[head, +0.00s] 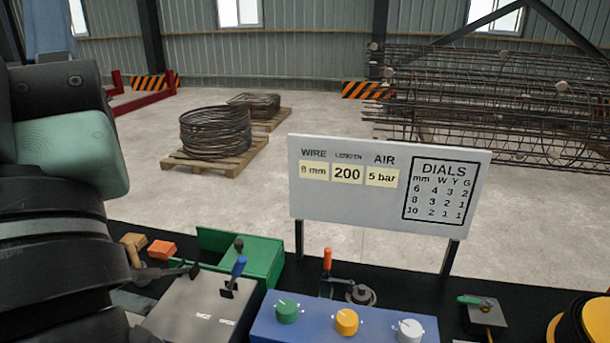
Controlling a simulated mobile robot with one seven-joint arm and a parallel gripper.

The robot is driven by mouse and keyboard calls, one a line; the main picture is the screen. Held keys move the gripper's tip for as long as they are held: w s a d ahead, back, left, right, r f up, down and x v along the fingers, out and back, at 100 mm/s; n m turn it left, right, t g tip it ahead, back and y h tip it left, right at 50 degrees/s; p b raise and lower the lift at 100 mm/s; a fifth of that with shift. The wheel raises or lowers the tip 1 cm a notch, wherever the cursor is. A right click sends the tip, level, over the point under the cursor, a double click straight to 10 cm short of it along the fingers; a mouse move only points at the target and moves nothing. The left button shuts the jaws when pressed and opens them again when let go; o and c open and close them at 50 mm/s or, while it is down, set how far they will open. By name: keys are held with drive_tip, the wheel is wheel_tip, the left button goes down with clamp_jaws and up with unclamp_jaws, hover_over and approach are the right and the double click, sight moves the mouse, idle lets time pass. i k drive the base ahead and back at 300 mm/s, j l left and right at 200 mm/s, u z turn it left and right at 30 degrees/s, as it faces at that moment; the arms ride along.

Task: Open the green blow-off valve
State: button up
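A small valve with a green lever handle (474,300) sits on a dark grey plate (488,316) at the right of the black bench. The lever lies roughly flat and points left in the picture. My arm fills the left edge of the head view, black and grey with a green section.
A blue box with green, yellow and white dials (346,321) stands left of the valve. A yellow-and-black reel (586,320) is close on its right. A white sign (385,188) stands behind. A grey box with a blue-handled lever (234,276) is further left.

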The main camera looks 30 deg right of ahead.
sight(460, 300)
drive_tip(key=k+l+z, duration=0.25)
drive_tip(key=k+z, duration=0.2)
drive_tip(key=k+l+z, duration=0.35)
drive_tip(key=z, duration=0.15)
drive_tip(key=k+z, duration=0.1)
drive_tip(key=z, duration=0.45)
